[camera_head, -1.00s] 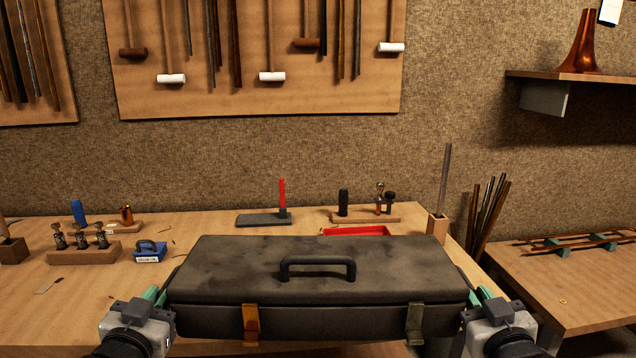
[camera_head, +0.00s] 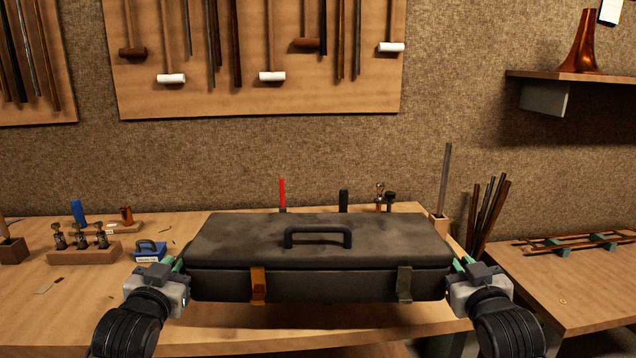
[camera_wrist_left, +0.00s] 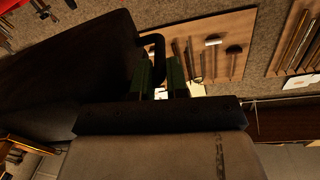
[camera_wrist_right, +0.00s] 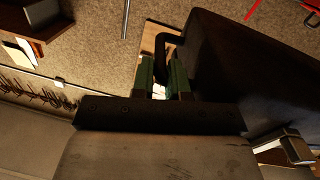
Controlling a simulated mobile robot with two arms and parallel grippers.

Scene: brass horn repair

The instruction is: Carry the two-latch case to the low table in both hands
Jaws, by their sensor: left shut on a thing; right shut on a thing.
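The black two-latch case (camera_head: 320,255) is level and upright in front of me in the head view, lid shut, with a carry handle on top. Its left latch (camera_head: 258,286) is orange-brass and its right latch (camera_head: 404,285) is dull and dark. My left gripper (camera_head: 174,265) is shut at the case's left end; the left wrist view shows its green fingers on a dark end handle (camera_wrist_left: 156,47). My right gripper (camera_head: 462,264) is shut at the right end, on the matching handle (camera_wrist_right: 163,45). The case's underside is hidden.
The workbench (camera_head: 90,315) stretches behind and below the case. Wooden tool stands (camera_head: 85,257) and a blue block (camera_head: 150,252) are on its left. A table (camera_head: 575,290) at the right bears rods on green blocks, its front part mostly clear. Upright rods (camera_head: 487,215) stand between them.

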